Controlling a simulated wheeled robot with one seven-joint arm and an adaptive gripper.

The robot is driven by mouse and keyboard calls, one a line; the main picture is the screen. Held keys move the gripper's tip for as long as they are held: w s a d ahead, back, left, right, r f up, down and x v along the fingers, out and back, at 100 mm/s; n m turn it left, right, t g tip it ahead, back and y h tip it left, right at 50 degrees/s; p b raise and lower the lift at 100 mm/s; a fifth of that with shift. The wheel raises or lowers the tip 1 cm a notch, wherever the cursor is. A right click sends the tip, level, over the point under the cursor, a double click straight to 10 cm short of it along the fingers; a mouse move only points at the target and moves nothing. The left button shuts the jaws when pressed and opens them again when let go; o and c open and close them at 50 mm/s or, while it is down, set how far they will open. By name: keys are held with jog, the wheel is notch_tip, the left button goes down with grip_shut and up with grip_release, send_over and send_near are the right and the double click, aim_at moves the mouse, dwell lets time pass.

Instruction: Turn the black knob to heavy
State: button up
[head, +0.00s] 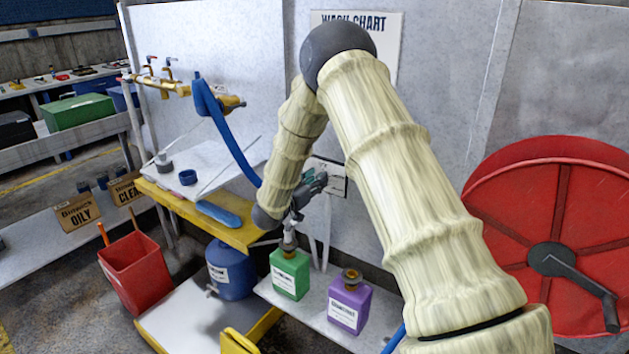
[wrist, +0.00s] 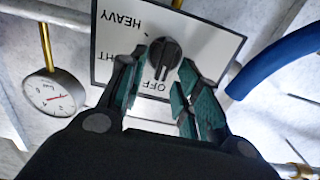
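The black knob (wrist: 165,56) sits on a white dial plate (wrist: 228,45), seen upside down in the wrist view. HEAVY reads at the upper left, a partly hidden word ending in "HT" at the left, and OFF below the knob. The knob's ridge runs roughly up and down, its lower end toward OFF. My gripper (wrist: 163,66) is open, with a teal-padded finger on either side of the knob and gaps showing. Contact cannot be told. In the head view, my gripper (head: 316,183) is at the wall plate (head: 336,172), and the knob is hidden.
A pressure gauge (wrist: 55,92) and a blue hose (wrist: 280,58) flank the plate. Below my arm stand a green jug (head: 290,273) and a purple jug (head: 349,302) on a shelf. A large red reel (head: 510,190) is at the right, a yellow-edged bench (head: 190,212) at the left.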

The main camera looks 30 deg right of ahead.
grip_shut()
jog(key=shift+f+b, duration=0.1)
jog(key=shift+b, duration=0.25)
jog(key=shift+s+d+f+m+b, duration=0.1)
jog(key=shift+s+f+m+b, duration=0.25)
jog(key=shift+m+b, duration=3.9)
jog(key=shift+s+d+f+m+b, duration=0.1)
jog(key=shift+f+m+b, duration=0.5)
jog(key=shift+m+b, duration=3.7)
jog(key=shift+s+d+f+m+b, duration=0.1)
jog(key=shift+s+f+m+b, duration=0.25)
jog(key=shift+m+b, duration=3.9)
jog(key=shift+w+n+b, duration=0.1)
jog(key=shift+n+b, duration=0.7)
jog(key=shift+b, duration=0.15)
